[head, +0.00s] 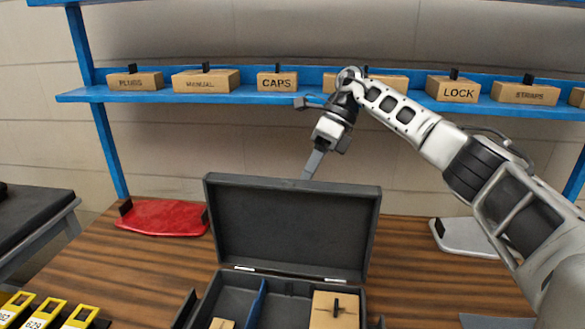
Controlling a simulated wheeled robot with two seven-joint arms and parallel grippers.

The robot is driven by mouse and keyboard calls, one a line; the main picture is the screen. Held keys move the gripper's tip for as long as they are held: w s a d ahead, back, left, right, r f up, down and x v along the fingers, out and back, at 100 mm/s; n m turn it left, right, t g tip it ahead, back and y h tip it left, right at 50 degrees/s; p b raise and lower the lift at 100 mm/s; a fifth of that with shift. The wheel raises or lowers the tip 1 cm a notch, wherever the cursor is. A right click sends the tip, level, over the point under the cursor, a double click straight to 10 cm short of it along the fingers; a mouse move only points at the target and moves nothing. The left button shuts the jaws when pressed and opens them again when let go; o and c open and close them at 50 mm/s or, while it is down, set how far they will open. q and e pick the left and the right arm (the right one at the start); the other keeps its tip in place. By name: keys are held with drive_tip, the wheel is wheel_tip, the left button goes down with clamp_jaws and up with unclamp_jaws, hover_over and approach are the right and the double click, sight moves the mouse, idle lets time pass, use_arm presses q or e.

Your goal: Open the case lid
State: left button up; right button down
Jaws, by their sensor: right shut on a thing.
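The dark grey case (237,293) stands on the wooden table, its near part cut off by the bottom edge of the head view. Its lid (292,228) stands raised, about upright, on the hinges at the back of the case. My right gripper (309,175) comes down from above and is shut on the top edge of the lid, a little right of its middle. The fingertips are partly hidden at the lid edge. Inside the case are a blue divider (257,305) and a cardboard box (333,312) with a black tab. My left gripper is not in view.
A blue shelf (250,92) with several labelled cardboard boxes runs behind my right arm. A red panel (165,217) lies left of the case, a light grey one (462,235) to the right. Yellow tags (42,312) are at the lower left.

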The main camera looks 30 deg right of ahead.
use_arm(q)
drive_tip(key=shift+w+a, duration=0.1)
use_arm(e)
drive_tip(key=shift+s+f, duration=0.1)
drive_tip(key=shift+f, duration=0.65)
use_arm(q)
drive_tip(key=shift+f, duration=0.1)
use_arm(e)
drive_tip(key=c, duration=1.7)
unclamp_jaws()
drive_tip(key=shift+c, duration=0.2)
drive_tip(key=shift+o, duration=1.3)
drive_tip(key=shift+w, duration=0.2)
drive_tip(key=shift+r, duration=0.1)
drive_tip(key=shift+r, duration=0.1)
